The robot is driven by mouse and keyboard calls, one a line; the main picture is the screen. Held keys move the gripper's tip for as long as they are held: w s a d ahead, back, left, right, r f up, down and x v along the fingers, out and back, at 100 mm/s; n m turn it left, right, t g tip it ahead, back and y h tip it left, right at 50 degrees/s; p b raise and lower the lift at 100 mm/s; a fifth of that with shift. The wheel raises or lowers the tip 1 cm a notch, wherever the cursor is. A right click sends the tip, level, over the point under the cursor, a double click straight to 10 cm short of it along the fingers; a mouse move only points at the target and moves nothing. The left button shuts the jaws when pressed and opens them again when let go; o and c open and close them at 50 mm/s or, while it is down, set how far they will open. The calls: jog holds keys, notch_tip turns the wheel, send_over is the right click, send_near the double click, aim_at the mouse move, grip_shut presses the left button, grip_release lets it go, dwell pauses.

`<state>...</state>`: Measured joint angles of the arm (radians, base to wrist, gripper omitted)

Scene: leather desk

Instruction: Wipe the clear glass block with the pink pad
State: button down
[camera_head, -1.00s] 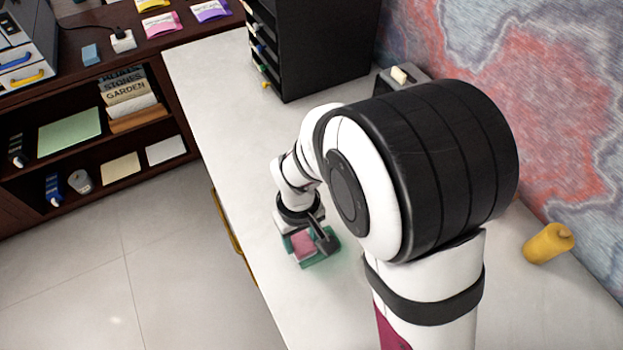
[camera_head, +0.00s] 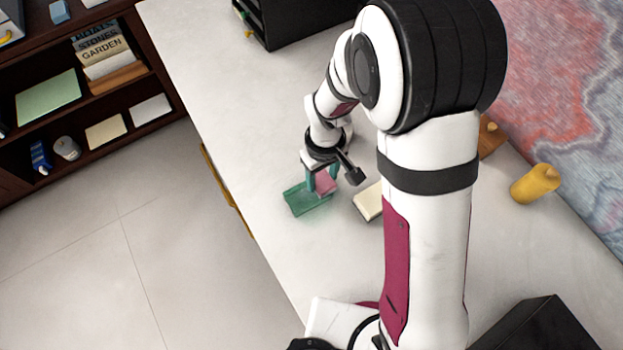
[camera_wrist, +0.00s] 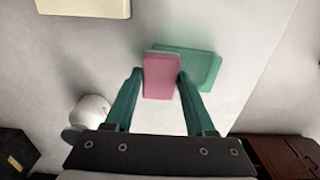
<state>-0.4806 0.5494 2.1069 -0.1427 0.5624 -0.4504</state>
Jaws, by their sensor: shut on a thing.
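The pink pad (camera_head: 326,183) is held between the teal fingers of my gripper (camera_head: 322,178); it also shows between the fingertips in the wrist view (camera_wrist: 161,76). A see-through green-tinted block (camera_head: 307,201), the only glass-like thing I see, lies flat on the white desk just below and left of the pad in the head view. In the wrist view the block (camera_wrist: 203,68) is behind the pad and to its right, partly covered by it. The pad appears raised above the block; I cannot tell whether they touch.
A cream block (camera_head: 369,202) lies on the desk right of the gripper, partly hidden by my arm. A yellow cylinder (camera_head: 535,184) lies farther right. A black rack (camera_head: 300,22) stands at the back. The desk's left edge is close to the green block.

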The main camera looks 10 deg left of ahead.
jog(key=shift+s+a, duration=2.35)
jog(key=shift+a, duration=0.1)
jog(key=shift+a+r, duration=0.1)
jog(key=shift+r, duration=0.1)
notch_tip(320, 180, up, 8)
jog(key=shift+f, duration=0.2)
jog(key=w+d, duration=0.5)
jog(key=w, duration=0.7)
jog(key=a+f, duration=0.2)
jog(key=a, duration=0.1)
jog(key=a+f, duration=0.2)
jog(key=a, duration=0.2)
jog(key=a+f, duration=0.2)
jog(key=a, duration=0.1)
jog(key=shift+s+a+f, duration=0.25)
jog(key=shift+s+a, duration=0.15)
jog(key=shift+a+f, duration=0.15)
jog(key=shift+f, duration=0.95)
jog(key=shift+a+f, duration=0.15)
jog(key=shift+f, duration=0.9)
jog(key=shift+f, duration=0.1)
